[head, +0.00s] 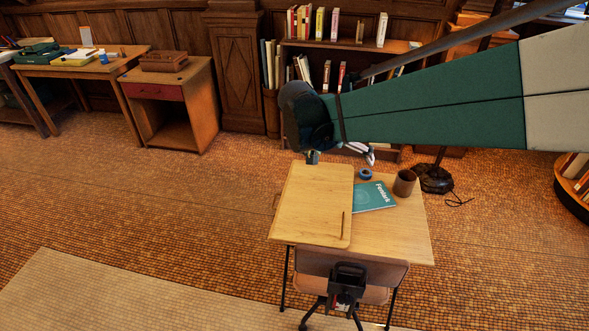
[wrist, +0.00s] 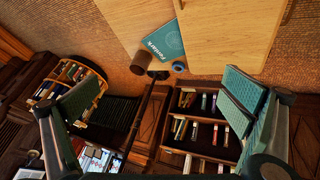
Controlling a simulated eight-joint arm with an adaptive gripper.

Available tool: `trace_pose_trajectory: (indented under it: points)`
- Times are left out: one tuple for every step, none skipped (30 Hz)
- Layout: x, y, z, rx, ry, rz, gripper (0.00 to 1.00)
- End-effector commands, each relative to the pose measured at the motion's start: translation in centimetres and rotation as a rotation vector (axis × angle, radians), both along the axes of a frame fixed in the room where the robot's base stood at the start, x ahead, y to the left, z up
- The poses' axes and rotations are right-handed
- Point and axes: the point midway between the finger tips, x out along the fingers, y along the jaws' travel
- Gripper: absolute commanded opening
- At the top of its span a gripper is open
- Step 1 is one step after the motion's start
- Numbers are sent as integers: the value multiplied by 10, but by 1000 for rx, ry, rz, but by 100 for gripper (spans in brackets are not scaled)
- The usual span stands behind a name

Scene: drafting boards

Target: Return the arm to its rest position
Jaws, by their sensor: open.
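My gripper (head: 341,156) is open and empty, in the air above the far edge of the small wooden desk (head: 392,240). In the wrist view its two green-padded fingers (wrist: 160,108) are spread wide with nothing between them. My arm reaches in from the right of the head view. On the desk lie a light wooden drafting board (head: 315,205) with a dark, thin stick-like item, and a teal book (head: 374,197) marked "Fenlark". A brown cup (head: 405,183) and a blue ring-shaped roll (head: 365,174) stand near the far edge.
A bookshelf (head: 345,46) is behind my gripper, and a dark lamp base (head: 434,178) is right of the desk. A cabinet (head: 172,105) stands left. Floor left of the desk is clear.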

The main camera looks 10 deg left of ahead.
Motion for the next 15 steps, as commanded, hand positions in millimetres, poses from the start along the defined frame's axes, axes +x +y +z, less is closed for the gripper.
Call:
trace_pose_trajectory:
  points:
    - [5, 12, -6, -9, -6, -5, 100]
    - [8, 17, -8, -13, -11, -12, 100]
    - [12, 25, -11, -19, -19, -19, 100]
    - [15, 31, -14, -24, -23, -26, 100]
    - [17, 36, -16, -29, -28, -32, 100]
    - [21, 44, -20, -35, -36, -39, 100]
    - [23, 49, -23, -40, -42, -45, 100]
    - [25, 56, -26, -44, -48, -50, 100]
    - [28, 63, -30, -50, -56, -60, 100]
    - [30, 69, -32, -55, -62, -65, 100]
    - [32, 75, -35, -59, -69, -71, 100]
    - [34, 84, -40, -64, -78, -78, 100]
    - [36, 89, -43, -70, -85, -84, 100]
    - [38, 95, -46, -74, -92, -92, 100]
    - [40, 104, -50, -79, -101, -98, 100]
